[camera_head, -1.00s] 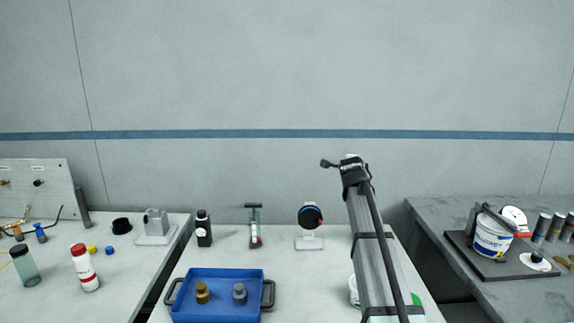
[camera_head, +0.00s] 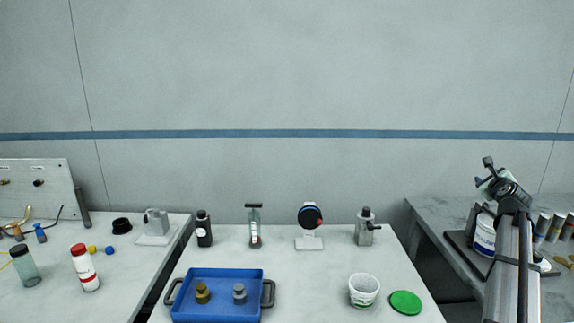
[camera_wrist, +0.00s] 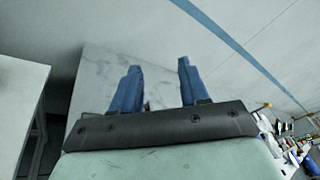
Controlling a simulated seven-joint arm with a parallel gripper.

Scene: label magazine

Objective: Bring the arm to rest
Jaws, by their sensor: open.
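My arm rises from the lower right of the head view and stands in front of the right-hand table. Its end, with my gripper, is at the top, but the fingers are hard to make out there. In the wrist view my gripper (camera_wrist: 158,75) shows two blue fingers held well apart, with nothing between them. Behind the fingers are a pale marbled surface and the wall with its blue stripe.
The middle table (camera_head: 335,290) bears a blue tray (camera_head: 217,312) with two small bottles, an open white tub (camera_head: 364,290) and a green lid (camera_head: 405,302). A labelled white bucket (camera_head: 484,236) on the right table (camera_head: 432,212) is partly hidden by my arm.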

